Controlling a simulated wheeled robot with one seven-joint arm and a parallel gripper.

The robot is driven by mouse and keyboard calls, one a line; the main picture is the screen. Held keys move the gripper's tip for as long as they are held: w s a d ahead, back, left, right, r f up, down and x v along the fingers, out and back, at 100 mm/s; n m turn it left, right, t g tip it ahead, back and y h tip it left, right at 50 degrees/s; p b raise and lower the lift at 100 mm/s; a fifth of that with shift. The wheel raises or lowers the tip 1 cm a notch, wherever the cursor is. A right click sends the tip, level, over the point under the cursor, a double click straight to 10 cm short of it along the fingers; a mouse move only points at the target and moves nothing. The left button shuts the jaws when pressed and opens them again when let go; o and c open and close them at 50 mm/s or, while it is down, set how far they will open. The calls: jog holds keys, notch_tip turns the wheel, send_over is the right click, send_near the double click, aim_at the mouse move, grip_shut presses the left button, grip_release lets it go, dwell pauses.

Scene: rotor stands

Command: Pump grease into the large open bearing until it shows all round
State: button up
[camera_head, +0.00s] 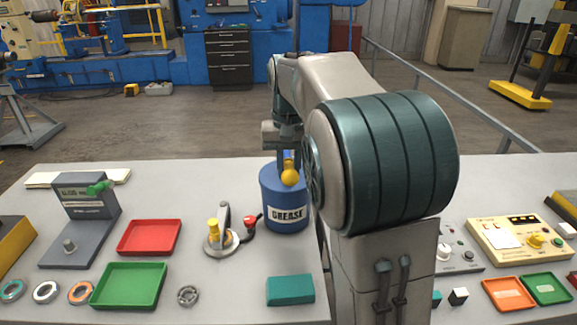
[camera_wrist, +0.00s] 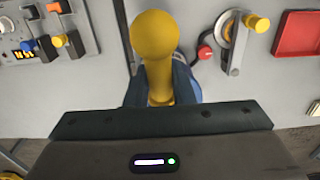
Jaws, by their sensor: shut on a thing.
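A blue can labelled GREASE (camera_head: 286,205) stands upright on the bench, with a yellow ball-ended handle (camera_head: 290,177) at its top. My gripper (camera_head: 288,158) is above the can. In the wrist view my gripper (camera_wrist: 160,88) is shut on the yellow handle (camera_wrist: 160,50), whose ball end sticks out past the fingers. Left of the can is a round grey fixture (camera_head: 220,245) with a grey lever and yellow knob. A red-and-black fitting (camera_head: 249,226) sits at its right edge. A grey bearing (camera_head: 188,295) lies apart nearby. Whether grease shows in either is too small to tell.
A red tray (camera_head: 149,237), a green tray (camera_head: 128,285) and several rings lie left. A grey stand (camera_head: 82,220) is behind them. A teal block (camera_head: 290,290) lies in front of the can. Control boxes (camera_head: 520,240) stand right. Bare bench lies behind the red tray.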

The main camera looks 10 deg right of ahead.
jog(key=o, duration=0.8)
jog(key=shift+s+r, duration=0.1)
jog(key=shift+s, duration=0.05)
jog(key=shift+o, duration=0.2)
notch_tip(320, 180, up, 7)
jog(key=p, duration=0.6)
